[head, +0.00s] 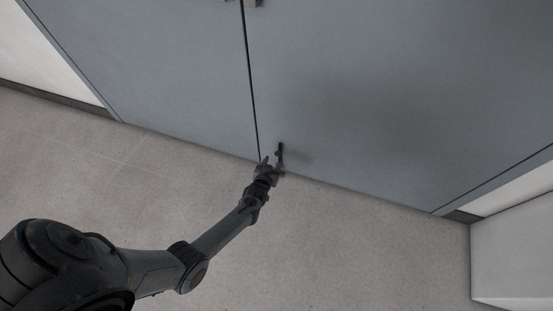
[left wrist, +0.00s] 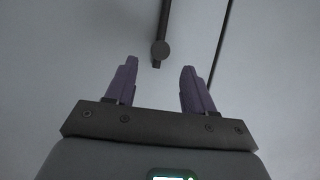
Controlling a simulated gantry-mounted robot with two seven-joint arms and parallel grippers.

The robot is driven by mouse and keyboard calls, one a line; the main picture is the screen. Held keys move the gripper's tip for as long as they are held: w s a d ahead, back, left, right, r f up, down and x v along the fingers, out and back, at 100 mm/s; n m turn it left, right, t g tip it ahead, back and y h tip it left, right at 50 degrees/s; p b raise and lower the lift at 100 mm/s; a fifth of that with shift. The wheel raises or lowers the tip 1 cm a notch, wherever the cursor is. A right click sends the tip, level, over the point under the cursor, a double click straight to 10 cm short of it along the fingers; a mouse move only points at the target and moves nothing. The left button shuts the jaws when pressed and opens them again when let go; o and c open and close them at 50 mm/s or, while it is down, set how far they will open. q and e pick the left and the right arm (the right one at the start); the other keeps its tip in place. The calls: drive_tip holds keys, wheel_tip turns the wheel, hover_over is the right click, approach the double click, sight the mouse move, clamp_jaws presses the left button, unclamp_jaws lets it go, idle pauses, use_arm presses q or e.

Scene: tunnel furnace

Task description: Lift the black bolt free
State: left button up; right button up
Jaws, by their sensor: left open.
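The black bolt (head: 280,152) is a thin dark bar low on the grey door, close to the door's bottom edge. In the left wrist view, the bolt (left wrist: 164,28) runs down from the top edge and ends in a round knob with a short stub below it. My left gripper (head: 267,163) is right beside the bolt in the head view. In the left wrist view its two purple fingers (left wrist: 158,72) are spread apart, with the bolt's lower end just beyond and between the tips. No contact shows. My right gripper is not in view.
Two grey door panels (head: 350,90) meet at a dark vertical seam (head: 251,80) left of the bolt. A small fitting (head: 252,3) shows at the top edge. The grey floor (head: 330,250) is clear. A white block (head: 512,250) stands at the right.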

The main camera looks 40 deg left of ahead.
sight(277, 155)
use_arm(q)
drive_tip(key=b+x, duration=0.2)
drive_tip(key=x, duration=0.2)
drive_tip(key=shift+f, duration=0.2)
drive_tip(key=shift+b+x, duration=0.75)
drive_tip(key=shift+x, duration=0.1)
drive_tip(key=shift+r, duration=0.2)
clamp_jaws()
